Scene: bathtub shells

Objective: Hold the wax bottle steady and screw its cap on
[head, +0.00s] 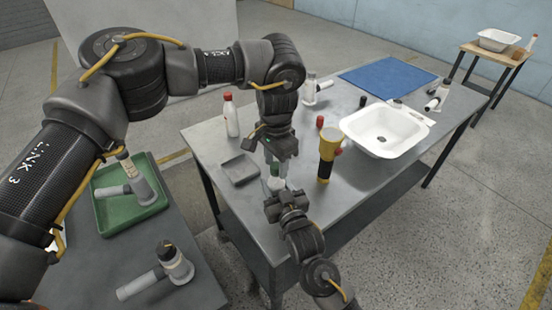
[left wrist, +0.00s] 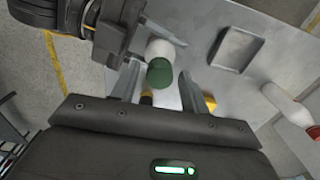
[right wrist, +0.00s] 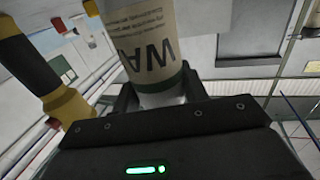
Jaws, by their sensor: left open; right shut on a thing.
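The wax bottle (head: 276,184) is pale with a green cap (left wrist: 160,72) at its top end. My right gripper (head: 286,201) is shut around the bottle; the right wrist view shows the label with upside-down letters on the bottle (right wrist: 152,50). My left gripper (head: 279,155) is above the bottle, close to the cap. In the left wrist view my left gripper (left wrist: 157,92) is open, its fingers on either side of the green cap and apart from it. How far the cap is threaded cannot be told.
A yellow-and-black torch (head: 328,153) stands right of the bottle. A grey tray (head: 239,168) and a red-capped bottle (head: 231,118) are to the left. A white basin (head: 385,130) and blue mat (head: 388,78) lie farther right. A green tray (head: 103,215) is on the side table.

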